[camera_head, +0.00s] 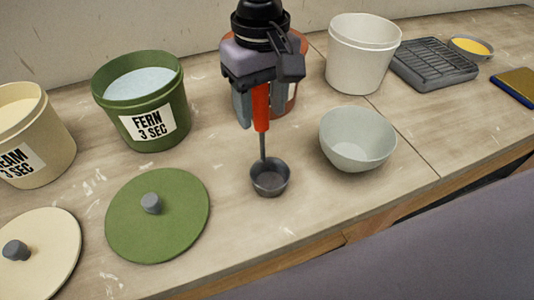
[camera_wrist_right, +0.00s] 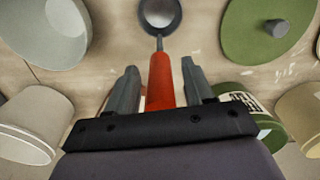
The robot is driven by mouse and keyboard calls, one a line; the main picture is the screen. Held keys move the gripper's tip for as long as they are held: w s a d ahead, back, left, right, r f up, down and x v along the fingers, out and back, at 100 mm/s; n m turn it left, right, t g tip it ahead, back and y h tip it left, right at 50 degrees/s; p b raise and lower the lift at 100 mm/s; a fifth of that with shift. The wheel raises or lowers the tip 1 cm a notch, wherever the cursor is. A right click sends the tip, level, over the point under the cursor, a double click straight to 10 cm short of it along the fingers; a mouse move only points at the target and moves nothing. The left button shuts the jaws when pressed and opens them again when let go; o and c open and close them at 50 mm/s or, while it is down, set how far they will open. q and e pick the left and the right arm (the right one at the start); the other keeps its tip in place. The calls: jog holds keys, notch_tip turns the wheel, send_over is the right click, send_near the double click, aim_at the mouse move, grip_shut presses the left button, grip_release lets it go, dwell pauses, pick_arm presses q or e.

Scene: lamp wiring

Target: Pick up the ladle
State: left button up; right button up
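The ladle has a red handle (camera_head: 261,104) and a dark grey cup (camera_head: 270,178) at its lower end. In the right wrist view the red handle (camera_wrist_right: 161,80) runs up to the round cup (camera_wrist_right: 160,13). My right gripper (camera_head: 260,112) is open, with one finger on each side of the handle. The wrist view shows narrow gaps between the handle and the fingers (camera_wrist_right: 160,75). My left gripper is not in view.
A green pot (camera_head: 141,105) labelled FERN and a cream pot (camera_head: 34,140) stand left, their lids (camera_head: 130,225) (camera_head: 55,255) lying in front. A pale bowl (camera_head: 357,140) is close right. A white pot (camera_head: 362,58), a dark rack (camera_head: 433,62) and an orange-brown pot (camera_head: 296,88) stand behind.

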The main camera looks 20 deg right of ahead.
grip_shut()
jog(key=shift+r, duration=0.1)
